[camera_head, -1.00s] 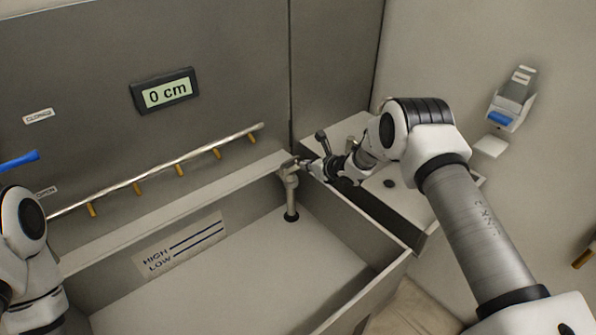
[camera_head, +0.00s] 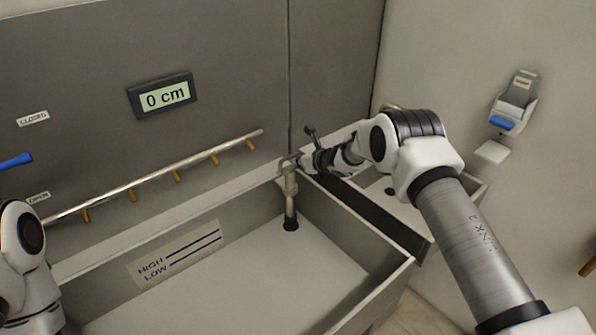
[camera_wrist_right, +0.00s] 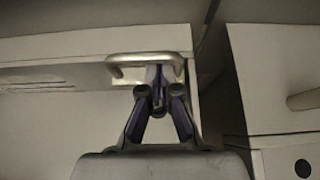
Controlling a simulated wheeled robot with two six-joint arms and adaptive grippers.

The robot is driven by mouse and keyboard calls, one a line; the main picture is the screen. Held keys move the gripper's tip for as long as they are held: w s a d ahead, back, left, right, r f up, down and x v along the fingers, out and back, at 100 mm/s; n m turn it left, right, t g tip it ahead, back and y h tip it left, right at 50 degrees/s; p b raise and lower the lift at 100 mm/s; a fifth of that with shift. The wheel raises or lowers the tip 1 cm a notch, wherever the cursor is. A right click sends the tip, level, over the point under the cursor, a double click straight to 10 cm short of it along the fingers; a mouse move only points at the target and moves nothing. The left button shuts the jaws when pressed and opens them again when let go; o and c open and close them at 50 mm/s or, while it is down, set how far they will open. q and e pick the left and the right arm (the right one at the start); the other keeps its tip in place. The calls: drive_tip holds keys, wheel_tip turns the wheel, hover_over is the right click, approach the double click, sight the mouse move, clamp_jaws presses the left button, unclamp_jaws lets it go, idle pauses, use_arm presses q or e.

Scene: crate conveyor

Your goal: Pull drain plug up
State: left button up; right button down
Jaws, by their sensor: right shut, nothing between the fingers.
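The drain plug (camera_head: 291,205) is a grey upright pipe in the far corner of the basin (camera_head: 345,297), with a dark foot at the basin floor. A metal loop handle tops it; the handle also shows in the right wrist view (camera_wrist_right: 122,60). My right gripper (camera_head: 297,160) is at the plug's top. In the right wrist view its fingers (camera_wrist_right: 159,85) are shut, close by the handle, with nothing between them. The exact contact with the handle is hidden. My left gripper is out of view; only part of the left arm shows at the left edge.
A display (camera_head: 162,96) on the back wall reads 0 cm. Below it runs a pipe (camera_head: 150,178) with several brass nozzles. A blue lever (camera_head: 15,162) sits at the left between CLOSED and OPEN labels. A side trough (camera_head: 455,208) adjoins the basin. A dispenser (camera_head: 514,100) hangs on the right wall.

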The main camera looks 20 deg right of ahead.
drive_tip(key=shift+r, duration=0.4)
drive_tip(key=v, duration=1.1)
drive_tip(key=shift+s, duration=0.5)
drive_tip(key=shift+d+f, duration=0.1)
drive_tip(key=shift+d, duration=0.05)
